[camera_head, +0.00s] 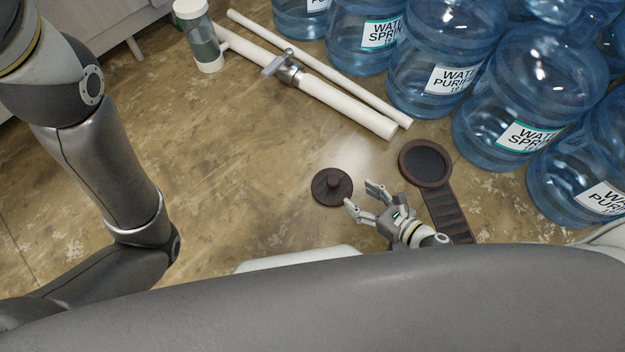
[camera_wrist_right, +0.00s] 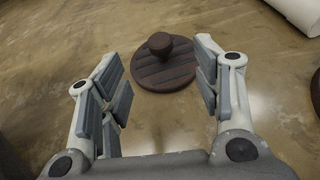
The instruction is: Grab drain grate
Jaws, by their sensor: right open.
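The drain grate (camera_head: 332,189) is a dark brown, slatted round disc with an upright knob in its middle. It lies flat on the floor. In the right wrist view the drain grate (camera_wrist_right: 163,70) lies just beyond the fingers, with its knob near the centre. My right gripper (camera_head: 361,196) is open and empty, just right of the grate and pointing at it. Its two fingers stand on either side of the grate's line in the wrist view, apart from the knob. My left arm comes in at the left, but its gripper is out of view.
A round dark drain opening (camera_head: 425,162) with a ribbed channel (camera_head: 448,217) lies right of the grate. White pipes (camera_head: 345,107), one with a metal valve (camera_head: 284,67), and a clear cylinder (camera_head: 203,43) are behind. Large blue water jugs (camera_head: 440,60) crowd the right. Floor left of the grate is clear.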

